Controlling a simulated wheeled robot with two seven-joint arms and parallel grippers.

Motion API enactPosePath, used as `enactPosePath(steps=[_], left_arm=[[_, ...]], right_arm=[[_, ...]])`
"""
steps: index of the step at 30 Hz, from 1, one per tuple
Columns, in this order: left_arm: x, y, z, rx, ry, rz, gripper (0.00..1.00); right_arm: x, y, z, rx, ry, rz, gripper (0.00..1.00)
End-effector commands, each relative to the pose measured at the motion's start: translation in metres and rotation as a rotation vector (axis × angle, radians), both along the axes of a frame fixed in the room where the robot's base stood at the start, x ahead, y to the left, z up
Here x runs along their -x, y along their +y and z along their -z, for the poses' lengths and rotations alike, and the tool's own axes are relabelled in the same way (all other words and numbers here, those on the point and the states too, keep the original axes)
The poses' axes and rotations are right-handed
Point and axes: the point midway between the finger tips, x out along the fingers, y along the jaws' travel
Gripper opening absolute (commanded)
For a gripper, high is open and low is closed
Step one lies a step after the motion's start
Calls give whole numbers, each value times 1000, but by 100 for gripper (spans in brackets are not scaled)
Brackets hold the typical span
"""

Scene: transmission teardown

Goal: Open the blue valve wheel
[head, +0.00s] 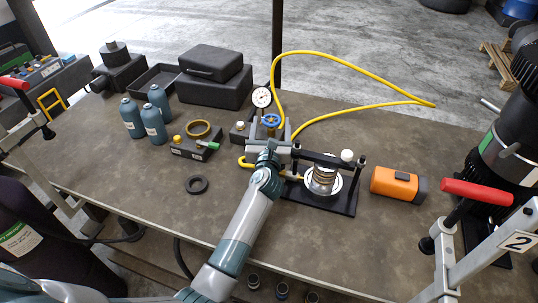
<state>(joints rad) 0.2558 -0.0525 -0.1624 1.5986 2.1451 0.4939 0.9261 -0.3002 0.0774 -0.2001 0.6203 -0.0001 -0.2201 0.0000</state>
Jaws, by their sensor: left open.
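The blue valve wheel (271,120) sits on a grey block-like fixture near the middle of the table, just right of and below a round white-faced gauge (262,97). My left arm reaches up from the bottom of the head view, and its gripper (271,147) is just in front of the wheel, on the near side of the fixture. The gripper is open. It is small and partly merges with the grey fixture, so I cannot tell whether its fingers touch anything. My right gripper is not in view.
A yellow hose (345,62) loops behind the fixture. A black press frame (330,200) with a metal spring stack stands right of the gripper, with an orange-and-black device (394,184) beyond. Teal bottles (133,118) and a black ring (197,184) are left. The table's front left is mostly clear.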

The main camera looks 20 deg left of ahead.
Motion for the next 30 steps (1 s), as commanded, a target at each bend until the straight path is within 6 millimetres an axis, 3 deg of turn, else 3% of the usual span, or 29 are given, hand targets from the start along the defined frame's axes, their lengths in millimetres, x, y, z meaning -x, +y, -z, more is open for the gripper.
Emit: enactPosePath(steps=[18, 24, 30], left_arm=[[113, -28, 3, 3, -1, 3, 69], [139, -35, 2, 2, 0, 2, 69], [148, -37, 0, 1, 1, 2, 69]], right_arm=[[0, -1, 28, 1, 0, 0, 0], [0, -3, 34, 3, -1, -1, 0], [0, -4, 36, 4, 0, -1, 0]])
